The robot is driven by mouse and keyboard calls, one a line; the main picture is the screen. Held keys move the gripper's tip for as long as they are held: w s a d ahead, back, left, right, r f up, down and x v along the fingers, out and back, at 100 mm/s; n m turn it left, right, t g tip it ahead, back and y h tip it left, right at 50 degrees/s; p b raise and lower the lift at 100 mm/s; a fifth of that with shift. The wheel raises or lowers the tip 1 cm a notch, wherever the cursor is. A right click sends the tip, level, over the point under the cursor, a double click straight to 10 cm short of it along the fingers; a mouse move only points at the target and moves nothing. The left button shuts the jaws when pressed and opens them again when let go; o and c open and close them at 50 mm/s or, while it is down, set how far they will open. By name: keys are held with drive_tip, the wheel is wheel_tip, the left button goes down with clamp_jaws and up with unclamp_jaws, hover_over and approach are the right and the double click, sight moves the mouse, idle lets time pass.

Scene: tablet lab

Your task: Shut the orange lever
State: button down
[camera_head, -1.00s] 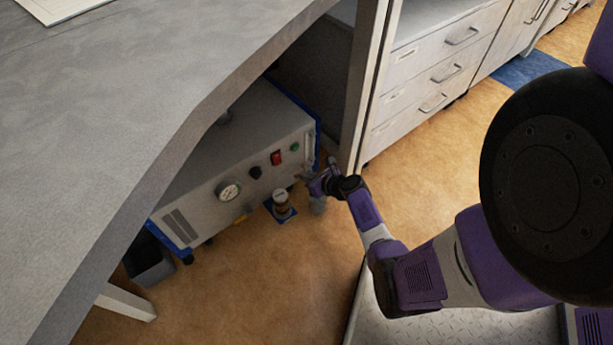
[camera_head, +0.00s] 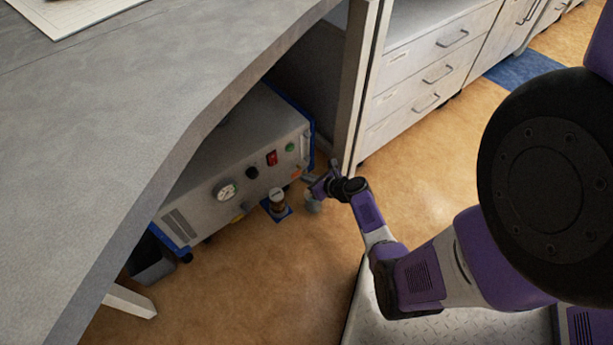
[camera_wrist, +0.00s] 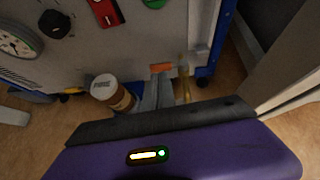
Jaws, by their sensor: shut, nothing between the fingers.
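The orange lever (camera_wrist: 161,68) is a small orange piece low on the front of a grey machine (camera_wrist: 130,45), near its right end. It shows as a tiny orange spot in the head view (camera_head: 296,174). My gripper (camera_wrist: 157,80) is shut and empty. In the wrist view its grey fingertips are just below the lever in the picture; whether they touch it I cannot tell. In the head view my gripper (camera_head: 308,179) is low at the machine's right front corner.
A brown jar with a white lid (camera_head: 277,197) stands left of my fingers. A brass pipe (camera_wrist: 183,88) is close on their right. The table (camera_head: 120,110) overhangs the machine. A table leg (camera_head: 358,90) stands to the right. Open floor (camera_head: 270,280) lies in front.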

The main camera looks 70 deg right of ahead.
drive_tip(key=a+p+v, duration=0.1)
drive_tip(key=p+v, duration=0.3)
drive_tip(key=v, duration=0.6)
drive_tip(key=shift+w+r, duration=0.1)
drive_tip(key=shift+r, duration=0.05)
